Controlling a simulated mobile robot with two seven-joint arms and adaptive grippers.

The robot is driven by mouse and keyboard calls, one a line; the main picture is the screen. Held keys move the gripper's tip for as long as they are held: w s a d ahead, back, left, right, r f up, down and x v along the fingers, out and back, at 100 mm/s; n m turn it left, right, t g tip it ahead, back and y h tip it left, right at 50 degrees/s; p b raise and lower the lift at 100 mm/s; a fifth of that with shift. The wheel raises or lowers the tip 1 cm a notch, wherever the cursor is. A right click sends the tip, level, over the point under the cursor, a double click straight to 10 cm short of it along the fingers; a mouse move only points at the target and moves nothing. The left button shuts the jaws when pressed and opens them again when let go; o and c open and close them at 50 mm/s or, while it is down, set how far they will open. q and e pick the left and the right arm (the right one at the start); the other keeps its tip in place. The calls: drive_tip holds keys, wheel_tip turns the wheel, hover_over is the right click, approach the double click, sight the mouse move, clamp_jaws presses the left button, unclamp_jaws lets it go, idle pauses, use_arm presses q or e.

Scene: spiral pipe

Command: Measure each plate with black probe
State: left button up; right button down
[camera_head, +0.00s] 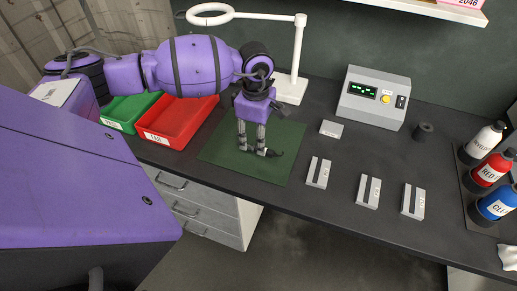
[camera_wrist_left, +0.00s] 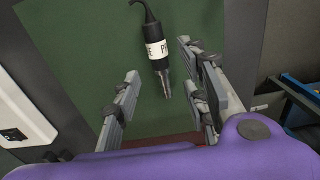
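The black probe (camera_head: 275,153) lies on the dark green mat (camera_head: 220,147). In the left wrist view the probe (camera_wrist_left: 156,38) shows a white label band, a metal tip and a cable. My left gripper (camera_head: 255,149) points down over the mat at the probe. Its fingers (camera_wrist_left: 160,65) are open, one on each side of the probe's tip end, with visible gaps. Three grey plates with dark stripes lie on the table: a left plate (camera_head: 312,172), a middle plate (camera_head: 362,190) and a right plate (camera_head: 407,200). Their labels are too small to read. My right gripper is not in view.
A meter box (camera_head: 371,111) with a green display stands at the back. A small grey block (camera_head: 331,129) and black cylinder (camera_head: 423,131) lie nearby. A red tray (camera_head: 181,122), green tray (camera_head: 127,110), ring lamp (camera_head: 297,55) and several bottles (camera_head: 483,143) flank the area.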

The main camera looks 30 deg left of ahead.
sight(256, 147)
use_arm(q)
drive_tip(key=shift+f, duration=1.65)
clamp_jaws()
drive_tip(key=shift+r, duration=0.15)
